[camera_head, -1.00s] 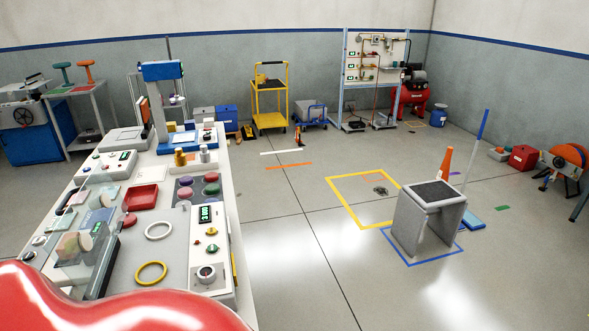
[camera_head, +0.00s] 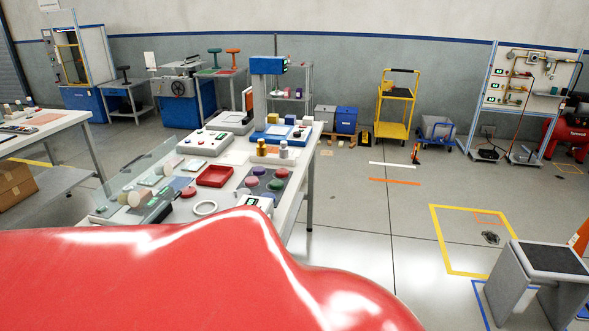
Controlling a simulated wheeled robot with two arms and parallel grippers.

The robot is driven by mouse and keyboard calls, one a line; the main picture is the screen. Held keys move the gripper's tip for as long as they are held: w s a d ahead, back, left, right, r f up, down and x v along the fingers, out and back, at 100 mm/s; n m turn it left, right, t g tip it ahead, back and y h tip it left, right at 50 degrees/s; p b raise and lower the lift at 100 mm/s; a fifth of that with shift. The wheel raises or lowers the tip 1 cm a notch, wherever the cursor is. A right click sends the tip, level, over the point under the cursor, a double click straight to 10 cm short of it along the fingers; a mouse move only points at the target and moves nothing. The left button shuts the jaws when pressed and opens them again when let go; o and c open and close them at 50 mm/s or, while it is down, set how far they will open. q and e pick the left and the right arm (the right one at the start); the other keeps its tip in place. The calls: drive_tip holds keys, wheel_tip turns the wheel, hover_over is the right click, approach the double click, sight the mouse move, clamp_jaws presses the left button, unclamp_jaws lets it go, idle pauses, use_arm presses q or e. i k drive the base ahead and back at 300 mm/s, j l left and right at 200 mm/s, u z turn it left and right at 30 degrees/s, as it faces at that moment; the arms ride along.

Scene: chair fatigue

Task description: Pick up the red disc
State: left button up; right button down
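Several coloured discs sit on a dark board on the white workbench (camera_head: 312,150), left of centre. A reddish disc (camera_head: 281,172) is at the board's back right, with a green disc (camera_head: 275,184) in front of it. A purple disc (camera_head: 258,171) and a pinkish disc (camera_head: 251,181) are on its left side. Another red round piece (camera_head: 188,192) lies on the bench left of the board. I cannot tell which one is the task's disc. Neither gripper is in view. A large red smooth part of mine fills the lower foreground and hides the bench's near end.
A red tray (camera_head: 214,176), a white ring (camera_head: 205,208) and a clear panel (camera_head: 140,180) are near the discs. A blue press (camera_head: 268,66) stands behind. A grey stool (camera_head: 535,282) is at right. Open floor lies between bench and stool.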

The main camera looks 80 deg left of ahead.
sight(282, 172)
drive_tip(key=i+u, duration=0.6)
drive_tip(key=u, duration=0.15)
drive_tip(key=i+l+u, duration=0.1)
drive_tip(key=i+u, duration=0.25)
drive_tip(key=k, duration=0.1)
